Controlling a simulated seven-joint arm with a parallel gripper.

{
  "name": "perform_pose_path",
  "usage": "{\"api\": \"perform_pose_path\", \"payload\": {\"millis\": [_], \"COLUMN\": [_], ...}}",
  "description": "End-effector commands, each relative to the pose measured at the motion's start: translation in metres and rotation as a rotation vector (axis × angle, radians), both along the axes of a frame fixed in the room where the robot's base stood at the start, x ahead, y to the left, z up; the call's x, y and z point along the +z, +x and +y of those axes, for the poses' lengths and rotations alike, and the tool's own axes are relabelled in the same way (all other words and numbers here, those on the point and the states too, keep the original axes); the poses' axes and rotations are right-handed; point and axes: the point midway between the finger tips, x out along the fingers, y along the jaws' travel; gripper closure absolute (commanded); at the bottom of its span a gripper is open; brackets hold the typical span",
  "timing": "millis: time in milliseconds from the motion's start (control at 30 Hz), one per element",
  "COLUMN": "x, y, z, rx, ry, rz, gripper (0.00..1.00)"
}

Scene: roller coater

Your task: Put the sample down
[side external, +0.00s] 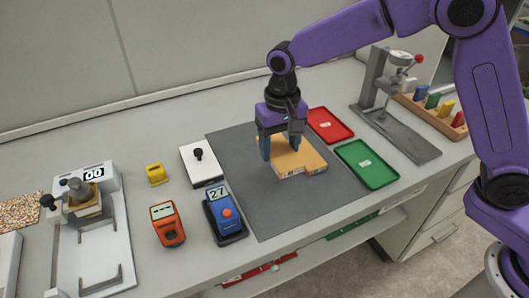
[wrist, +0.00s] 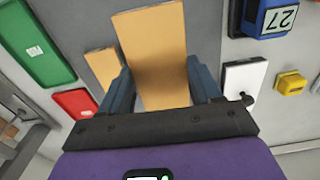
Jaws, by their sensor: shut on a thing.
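A tan, flat rectangular sample panel (wrist: 155,45) lies between my gripper's (wrist: 161,82) two blue fingers, which are shut on its side edges. In the side view, tan board (side external: 298,160) shows below and in front of my gripper (side external: 280,148), low over the grey mat (side external: 240,165). A second, smaller-looking tan piece (wrist: 102,66) shows beside the left finger in the wrist view, partly hidden by it. The side view does not clearly separate the two pieces. I cannot tell whether the held panel touches the mat.
Red tray (side external: 330,125) and green tray (side external: 366,164) lie right of the mat. A white block with a black knob (side external: 202,165), a blue meter (side external: 224,214), an orange device (side external: 167,224) and a yellow block (side external: 156,174) stand left. The mat's front is bare.

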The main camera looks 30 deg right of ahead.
Motion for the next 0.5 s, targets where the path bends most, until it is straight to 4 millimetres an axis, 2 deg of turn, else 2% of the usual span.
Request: {"api": "perform_pose_path", "payload": {"millis": [200,500], "x": [0.018,0.032], "y": [-0.036,-0.064], "z": [-0.022,-0.039], "rx": [0.001,0.0], "ry": [-0.001,-0.001], "rz": [0.001,0.001], "gripper": [0.69,0.69]}}
